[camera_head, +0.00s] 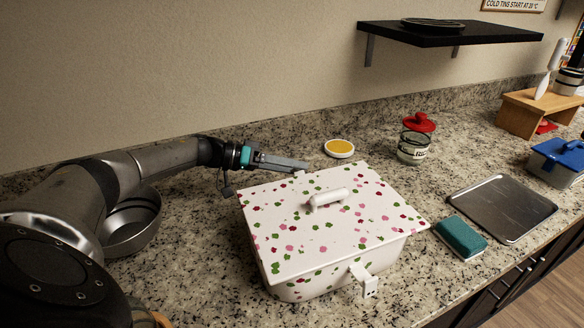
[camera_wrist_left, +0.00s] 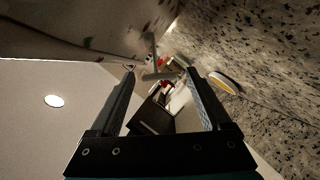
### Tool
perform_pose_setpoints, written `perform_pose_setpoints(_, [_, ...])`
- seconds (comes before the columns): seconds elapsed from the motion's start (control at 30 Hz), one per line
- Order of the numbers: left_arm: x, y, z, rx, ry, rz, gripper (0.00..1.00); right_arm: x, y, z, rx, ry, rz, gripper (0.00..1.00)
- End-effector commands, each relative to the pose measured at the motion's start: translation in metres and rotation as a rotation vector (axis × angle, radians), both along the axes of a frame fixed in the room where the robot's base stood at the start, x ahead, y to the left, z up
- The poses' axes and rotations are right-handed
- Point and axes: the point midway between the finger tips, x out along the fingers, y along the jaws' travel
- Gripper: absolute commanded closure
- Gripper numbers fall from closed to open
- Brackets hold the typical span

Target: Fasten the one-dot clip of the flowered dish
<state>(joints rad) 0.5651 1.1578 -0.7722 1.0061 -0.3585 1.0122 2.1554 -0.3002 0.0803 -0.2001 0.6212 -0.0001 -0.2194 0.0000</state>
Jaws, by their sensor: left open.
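The flowered dish (camera_head: 292,290) is a white rectangular dish with pink, red and green spots. Its spotted lid (camera_head: 290,225) lies on top, with a white handle (camera_head: 328,199). A white clip (camera_head: 366,280) with small dark marks, too small to count surely, sticks out from the near side. At the far side, my left gripper (camera_head: 302,165) is open beside the lid's back edge. The left wrist view shows its two fingers apart, with a pale clip-like piece (camera_wrist_left: 153,58) near and beyond the fingertips, and the dish's side (camera_wrist_left: 75,22) at upper left. My right gripper is not in view.
A metal bowl (camera_head: 130,222) stands left, under my left arm. A yellow-filled small dish (camera_head: 339,148) and a red-lidded jar (camera_head: 412,147) stand behind. A teal sponge (camera_head: 461,237), metal tray (camera_head: 502,206) and blue-lidded box (camera_head: 556,170) are right. Bare counter lies in front.

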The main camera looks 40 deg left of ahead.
Motion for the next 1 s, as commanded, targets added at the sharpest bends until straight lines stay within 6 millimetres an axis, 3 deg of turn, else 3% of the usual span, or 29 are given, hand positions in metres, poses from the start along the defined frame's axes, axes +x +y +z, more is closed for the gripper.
perform_pose_setpoints(0.33, [0.0029,-0.0026,-0.0010,0.001,0.000,0.001,0.20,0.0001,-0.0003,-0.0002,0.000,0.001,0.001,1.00])
perform_pose_setpoints(1.0, [0.0024,-0.0022,-0.0010,0.001,0.000,0.001,0.95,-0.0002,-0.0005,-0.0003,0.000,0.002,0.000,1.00])
